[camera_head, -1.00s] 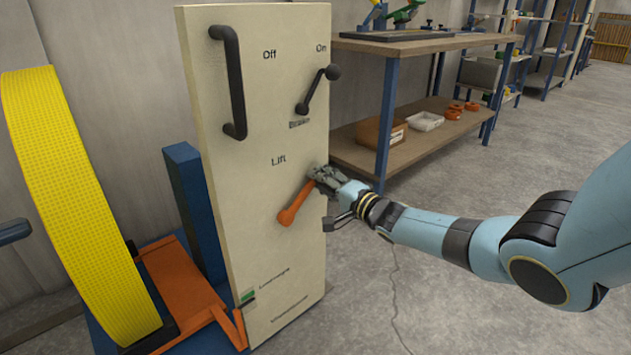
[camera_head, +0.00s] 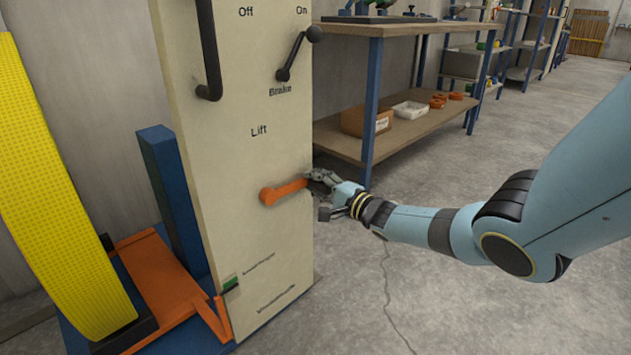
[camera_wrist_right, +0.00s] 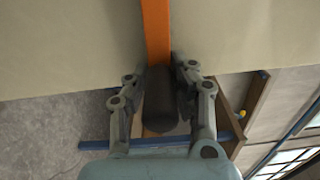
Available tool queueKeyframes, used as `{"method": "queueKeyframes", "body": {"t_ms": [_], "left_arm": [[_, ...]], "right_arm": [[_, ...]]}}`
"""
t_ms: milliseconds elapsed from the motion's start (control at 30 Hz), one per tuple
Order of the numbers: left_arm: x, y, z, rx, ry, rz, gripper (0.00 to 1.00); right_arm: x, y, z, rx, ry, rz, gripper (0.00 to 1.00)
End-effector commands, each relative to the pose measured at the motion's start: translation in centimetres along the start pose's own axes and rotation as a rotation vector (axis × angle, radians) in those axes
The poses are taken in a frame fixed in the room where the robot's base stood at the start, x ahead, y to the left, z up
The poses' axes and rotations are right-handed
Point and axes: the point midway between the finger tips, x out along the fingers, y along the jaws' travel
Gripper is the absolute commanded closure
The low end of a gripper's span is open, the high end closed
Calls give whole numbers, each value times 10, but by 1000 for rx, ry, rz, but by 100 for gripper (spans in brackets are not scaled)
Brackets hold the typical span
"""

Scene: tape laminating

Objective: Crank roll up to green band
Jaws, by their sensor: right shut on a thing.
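The orange crank (camera_head: 285,192) sits on the cream cabinet (camera_head: 250,245) below the word "Lift". Its arm points right and slightly up from the hub. My right gripper (camera_head: 318,182) is shut on its dark handle (camera_wrist_right: 160,105), which lies between the two fingers in the right wrist view. The yellow roll (camera_head: 55,200) stands upright at the left, with its foot at the orange cradle (camera_head: 160,275). A small green band (camera_head: 231,284) is on the cabinet's lower left edge, just above the cradle's near right end. My left gripper is not in view.
A black brake lever (camera_head: 298,55) and a black vertical handle (camera_head: 209,50) are on the cabinet above the crank. A blue post (camera_head: 172,190) stands between roll and cabinet. A workbench (camera_head: 350,140) with boxes stands behind. The floor at right is clear.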

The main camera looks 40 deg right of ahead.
Motion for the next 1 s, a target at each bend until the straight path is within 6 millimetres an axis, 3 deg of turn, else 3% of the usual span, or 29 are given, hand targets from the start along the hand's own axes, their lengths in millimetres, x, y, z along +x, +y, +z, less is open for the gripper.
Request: {"method": "queueKeyframes", "body": {"t_ms": [33,633,667,800,867,1000], "left_arm": [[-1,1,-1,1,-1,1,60],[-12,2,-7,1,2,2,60],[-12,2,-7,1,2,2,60],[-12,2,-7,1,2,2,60],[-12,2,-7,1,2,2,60],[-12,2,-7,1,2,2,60]], "right_arm": [[-6,18,5,3,-1,25,100],[-6,21,6,0,-3,23,100],[-6,21,6,0,-3,23,76],[-5,20,7,0,-5,19,58],[-5,19,7,0,-7,17,52],[-4,17,8,0,-10,12,52]]}}
